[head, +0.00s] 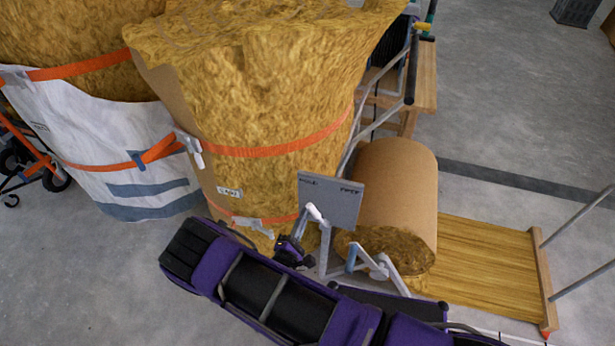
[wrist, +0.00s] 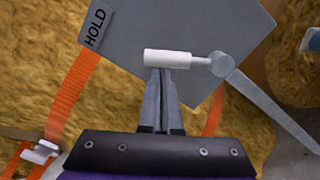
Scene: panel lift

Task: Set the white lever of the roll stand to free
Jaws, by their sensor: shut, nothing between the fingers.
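The roll stand has a grey plate (head: 335,203) with a label at each upper corner in the head view. In the wrist view the plate (wrist: 190,25) shows the word HOLD at its upper left. The white lever (wrist: 168,57) lies across the plate's lower part there, joined on its right to a grey round pivot. Its white end (head: 314,212) shows at the plate's lower left in the head view. My gripper (wrist: 160,76) is shut and empty, its fingertips right at the white lever's lower side. I cannot tell whether they touch. It also shows in the head view (head: 302,224).
A brown insulation roll (head: 395,195) rests on the stand, right of the plate. Tall strapped insulation bales (head: 260,90) stand close behind and left. A yellow-brown mat (head: 485,265) with a wooden end bar lies at right.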

